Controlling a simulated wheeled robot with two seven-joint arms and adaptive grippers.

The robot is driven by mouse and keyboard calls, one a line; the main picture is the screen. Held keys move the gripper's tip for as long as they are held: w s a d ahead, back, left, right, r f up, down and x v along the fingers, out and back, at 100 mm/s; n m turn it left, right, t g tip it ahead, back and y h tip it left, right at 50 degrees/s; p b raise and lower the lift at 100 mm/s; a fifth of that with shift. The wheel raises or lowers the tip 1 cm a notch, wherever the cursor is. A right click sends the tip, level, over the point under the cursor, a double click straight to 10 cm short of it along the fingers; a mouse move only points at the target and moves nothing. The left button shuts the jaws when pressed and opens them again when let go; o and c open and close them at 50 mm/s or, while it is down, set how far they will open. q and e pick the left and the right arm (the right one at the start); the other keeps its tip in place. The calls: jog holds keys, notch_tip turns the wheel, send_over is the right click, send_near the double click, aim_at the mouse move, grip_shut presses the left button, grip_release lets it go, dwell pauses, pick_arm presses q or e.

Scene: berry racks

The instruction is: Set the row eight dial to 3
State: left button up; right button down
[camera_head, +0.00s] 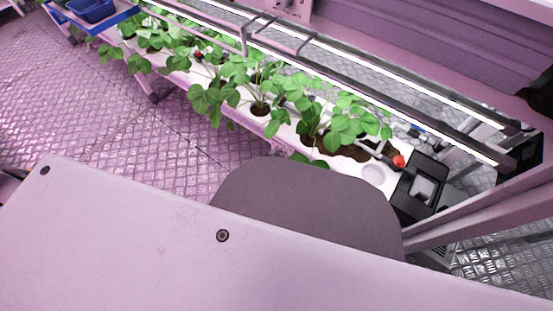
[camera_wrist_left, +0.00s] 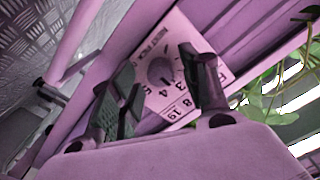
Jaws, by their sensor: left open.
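In the left wrist view a pale pink panel (camera_wrist_left: 177,38) with printed text and digits faces me, tilted in the picture. A round grey dial (camera_wrist_left: 160,70) sits on it, with digits such as 3, 4 and 5 beside it. I cannot tell which digit the dial points to. My left gripper (camera_wrist_left: 158,60) is open, its two dark fingers on either side of the dial in the picture. Whether they touch it I cannot tell. The fingers hide parts of the panel. I cannot make out the left gripper's fingers in the head view. My right gripper is not in view.
A white planting trough (camera_head: 285,135) with leafy green plants (camera_head: 245,80) runs diagonally across the head view, under bright light bars (camera_head: 400,88). A black box (camera_head: 420,188) stands at its near end. Blue crates (camera_head: 92,10) are at the top left. Patterned floor lies open on the left.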

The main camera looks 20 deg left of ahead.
pick_arm(q)
jog(key=v, duration=1.2)
dwell(0.6)
dwell(0.6)
